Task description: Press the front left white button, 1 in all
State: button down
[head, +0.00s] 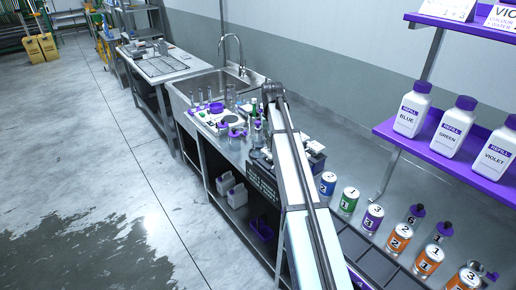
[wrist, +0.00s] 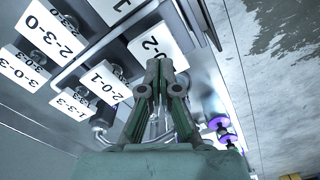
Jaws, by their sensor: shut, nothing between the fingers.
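My gripper (wrist: 160,66) shows in the wrist view with its two green-grey fingers together and nothing between them. Its tips are in front of a white card (wrist: 156,42) marked "0-2", part of whose marking is cut off or covered. I cannot tell whether they touch anything. In the head view my arm runs up the middle to the bench by the sink, and I cannot make out the gripper there. I cannot pick out the front left white button in either view; it may be hidden behind my arm or fingers.
Several white number cards, such as "2-0-1" (wrist: 101,82) and "2-3-0" (wrist: 55,33), surround the fingers. A sink (head: 208,85) is set in the bench. Numbered cans, such as a green-labelled one (head: 348,201), stand right of my arm. Refill bottles (head: 453,127) fill a purple shelf. The floor (head: 100,150) at left is open.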

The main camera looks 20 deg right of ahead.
jog(key=shift+f, duration=0.15)
dwell(0.3)
jog(key=shift+f+b, duration=0.55)
jog(key=shift+f, duration=1.1)
jog(key=shift+r, duration=0.15)
jog(key=shift+r+p, duration=1.15)
jog(key=shift+r, duration=0.5)
jog(key=shift+r, duration=0.15)
notch_tip(320, 180, up, 6)
jog(key=p, duration=0.3)
jog(key=shift+s+f, duration=0.1)
jog(key=shift+f, duration=0.15)
